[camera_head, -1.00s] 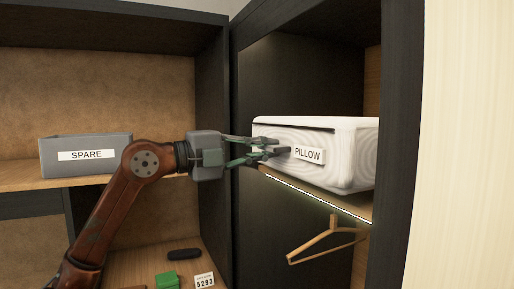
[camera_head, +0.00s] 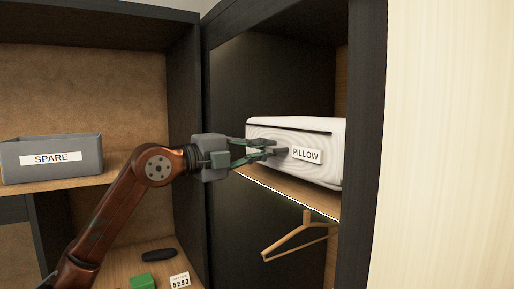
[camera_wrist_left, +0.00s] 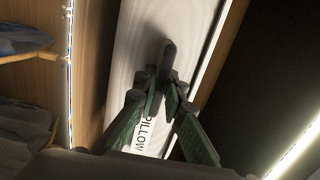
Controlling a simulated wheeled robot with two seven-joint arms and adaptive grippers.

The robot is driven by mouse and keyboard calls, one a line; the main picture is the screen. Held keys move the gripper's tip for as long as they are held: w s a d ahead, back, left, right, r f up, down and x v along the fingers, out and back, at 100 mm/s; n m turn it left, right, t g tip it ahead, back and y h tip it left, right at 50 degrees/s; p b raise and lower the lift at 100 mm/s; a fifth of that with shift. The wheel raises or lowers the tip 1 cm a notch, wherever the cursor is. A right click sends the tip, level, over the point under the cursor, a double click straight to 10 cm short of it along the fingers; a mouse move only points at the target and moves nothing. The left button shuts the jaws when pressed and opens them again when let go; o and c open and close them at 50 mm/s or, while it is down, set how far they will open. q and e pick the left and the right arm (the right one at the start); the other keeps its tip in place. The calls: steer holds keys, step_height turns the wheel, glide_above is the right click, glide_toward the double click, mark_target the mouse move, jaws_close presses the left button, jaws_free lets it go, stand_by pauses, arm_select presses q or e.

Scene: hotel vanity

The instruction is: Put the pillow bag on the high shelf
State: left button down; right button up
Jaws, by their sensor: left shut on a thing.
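The pillow bag (camera_head: 270,135) is a white box-like bag with a "PILLOW" label (camera_head: 305,156). It lies on the high shelf (camera_head: 275,184), a wooden board with a lit front edge in the dark wardrobe. The wardrobe's right frame hides its right end. My left gripper (camera_head: 282,152) is at the front face, left of the label, shut on a part of the bag; the exact grip is unclear. In the left wrist view the fingers (camera_wrist_left: 164,85) come together against the white bag (camera_wrist_left: 130,65), and the label (camera_wrist_left: 150,130) is partly covered. My right gripper is out of view.
A grey "SPARE" bin (camera_head: 60,172) stands on the left shelf. A wooden hanger (camera_head: 300,237) hangs below the high shelf. A dark divider (camera_head: 187,110) and the right frame (camera_head: 362,130) bound the opening. Small items, including a green block (camera_head: 143,281), lie below.

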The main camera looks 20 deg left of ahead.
mark_target(284, 147)
arm_select(q)
steer(key=shift+p+x, duration=1.15)
steer(key=shift+x, duration=1.7)
steer(key=shift+w+d+f+p, duration=0.1)
steer(key=shift+w+d+p, duration=0.2)
steer(key=shift+w+d, duration=0.35)
steer(key=shift+s+f+b, duration=0.15)
steer(key=shift+f+b, duration=0.9)
steer(key=shift+f, duration=0.05)
